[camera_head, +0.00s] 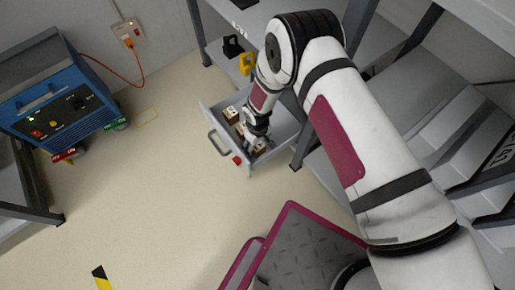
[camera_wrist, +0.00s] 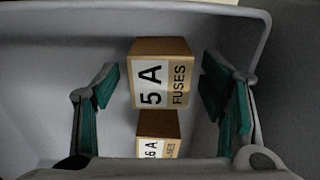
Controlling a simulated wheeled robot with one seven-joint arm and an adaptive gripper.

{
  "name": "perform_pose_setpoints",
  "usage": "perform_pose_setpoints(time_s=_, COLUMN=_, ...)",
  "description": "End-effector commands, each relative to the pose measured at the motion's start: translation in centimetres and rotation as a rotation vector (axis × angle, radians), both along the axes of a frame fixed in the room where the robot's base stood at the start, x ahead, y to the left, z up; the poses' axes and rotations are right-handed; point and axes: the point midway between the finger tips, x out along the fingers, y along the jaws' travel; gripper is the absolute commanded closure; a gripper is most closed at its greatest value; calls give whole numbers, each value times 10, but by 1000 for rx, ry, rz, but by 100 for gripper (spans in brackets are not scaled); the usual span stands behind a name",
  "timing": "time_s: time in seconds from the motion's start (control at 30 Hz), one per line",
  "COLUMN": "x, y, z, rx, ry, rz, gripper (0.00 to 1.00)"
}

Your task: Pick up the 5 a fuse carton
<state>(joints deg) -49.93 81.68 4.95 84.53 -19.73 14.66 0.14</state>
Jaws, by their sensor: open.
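The 5 A fuse carton (camera_wrist: 158,77) is a small brown box with a white label reading "5 A FUSES". In the wrist view it lies between the two teal-padded fingers of my gripper (camera_wrist: 160,92), with a gap on each side. My gripper is open and holds nothing. A second fuse carton (camera_wrist: 157,126) lies nearer the gripper's base; its label shows "6 A", the start cut off. In the head view my gripper (camera_head: 252,137) reaches down into the open grey drawer (camera_head: 285,127). Small cartons show around it there, but their labels are too small to read.
The drawer's handle (camera_head: 218,143) faces left. Grey walls surround the cartons closely in the wrist view. A black item (camera_head: 232,46) and a yellow item (camera_head: 246,63) sit on the shelf behind. A blue machine (camera_head: 62,90) stands at left; the floor between is largely clear.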

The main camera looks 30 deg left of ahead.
Motion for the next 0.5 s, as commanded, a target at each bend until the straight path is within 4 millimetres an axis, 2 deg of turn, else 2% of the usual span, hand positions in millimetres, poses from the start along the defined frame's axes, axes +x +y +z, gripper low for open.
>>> perform_pose_setpoints(time_s=0.03, x=-1, y=-1, z=-12, rx=-1, ry=0, rz=0, gripper=35)
perform_pose_setpoints(time_s=0.1, x=-1, y=-1, z=-19, rx=-1, ry=0, rz=0, gripper=35)
perform_pose_setpoints(time_s=0.37, x=0, y=0, z=-20, rx=1, ry=0, rz=0, gripper=35)
perform_pose_setpoints(time_s=0.5, x=0, y=0, z=-20, rx=0, ry=0, rz=0, gripper=64)
